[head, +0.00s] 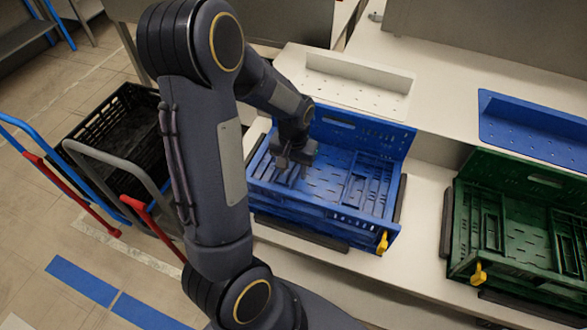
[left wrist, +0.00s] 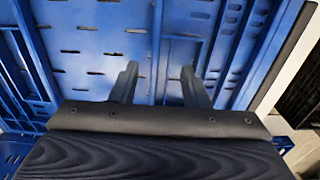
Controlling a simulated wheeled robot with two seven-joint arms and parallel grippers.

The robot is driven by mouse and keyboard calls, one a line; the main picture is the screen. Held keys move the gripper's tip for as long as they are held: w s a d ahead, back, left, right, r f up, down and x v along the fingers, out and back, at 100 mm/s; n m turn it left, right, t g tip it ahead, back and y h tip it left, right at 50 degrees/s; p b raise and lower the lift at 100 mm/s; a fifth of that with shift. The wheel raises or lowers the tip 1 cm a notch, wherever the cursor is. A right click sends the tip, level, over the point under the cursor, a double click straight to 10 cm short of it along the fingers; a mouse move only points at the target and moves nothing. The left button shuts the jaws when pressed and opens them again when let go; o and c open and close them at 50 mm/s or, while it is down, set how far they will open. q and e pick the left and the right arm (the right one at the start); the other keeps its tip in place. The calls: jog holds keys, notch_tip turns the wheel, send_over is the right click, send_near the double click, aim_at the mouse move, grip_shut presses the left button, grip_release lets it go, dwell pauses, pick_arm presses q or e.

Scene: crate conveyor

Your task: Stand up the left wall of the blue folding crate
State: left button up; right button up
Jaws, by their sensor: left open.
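The blue folding crate (head: 335,209) sits on the white conveyor surface, in the middle of the head view. Its back wall (head: 365,131) stands upright. Panels lie folded flat inside it, one of them at the right (head: 368,186). The left wall is largely hidden behind my arm and gripper. My left gripper (head: 290,176) is over the left part of the crate, fingers pointing down. In the left wrist view its two open fingers (left wrist: 158,85) are apart, with slotted blue crate surface (left wrist: 100,50) beyond them and nothing between. Contact cannot be told. My right gripper is not in view.
A green crate (head: 520,265) with a yellow latch stands at the right. A white slotted panel (head: 355,90) and a blue one (head: 535,125) are behind. A black crate (head: 115,135) on a trolley stands at the left. Dark rails flank the blue crate.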

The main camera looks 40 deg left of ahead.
pick_arm(q)
jog(key=shift+f, duration=0.4)
grip_shut()
jog(key=shift+r, duration=0.15)
